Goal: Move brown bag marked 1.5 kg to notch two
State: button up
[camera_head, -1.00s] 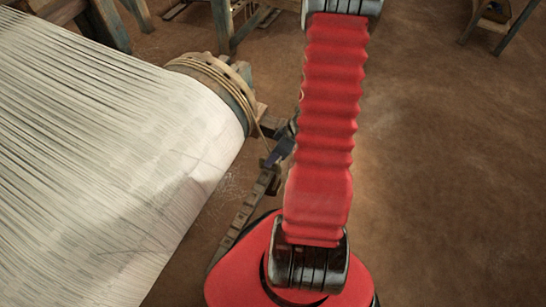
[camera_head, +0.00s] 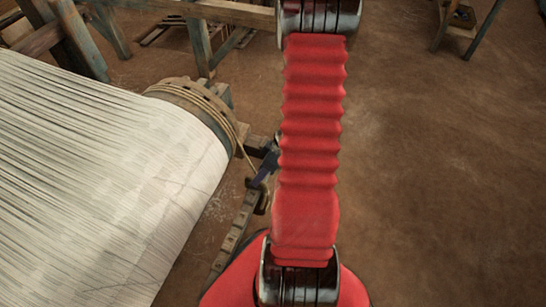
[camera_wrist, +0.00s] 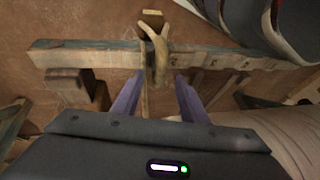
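In the head view, part of my gripper (camera_head: 266,166) shows behind the red arm, next to the notched bar (camera_head: 236,232). In the wrist view the bar (camera_wrist: 95,58) runs across the picture ahead of the fingers, with several notches on its right part. A tan cord or hook (camera_wrist: 157,50) crosses the bar, roughly in line with the gap between the fingers. No bag marked 1.5 kg can be made out, and no marking is readable.
The warp roller (camera_head: 110,190) with pale threads fills the left of the head view. Rope (camera_head: 205,98) is wound around its end. Wooden frame timbers (camera_head: 200,45) stand behind. The earth floor (camera_head: 450,180) on the right is clear.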

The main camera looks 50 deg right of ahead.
jog(key=v, duration=1.1)
jog(key=shift+r, duration=0.2)
dwell(0.4)
jog(key=a+r+m+t+h, duration=0.2)
jog(key=a+r+m+h, duration=0.1)
jog(key=a+r, duration=2.3)
jog(key=shift+a+r+h, duration=0.2)
jog(key=shift+a+h, duration=0.1)
jog(key=shift+a, duration=0.25)
jog(key=shift+c, duration=1.1)
dwell(0.6)
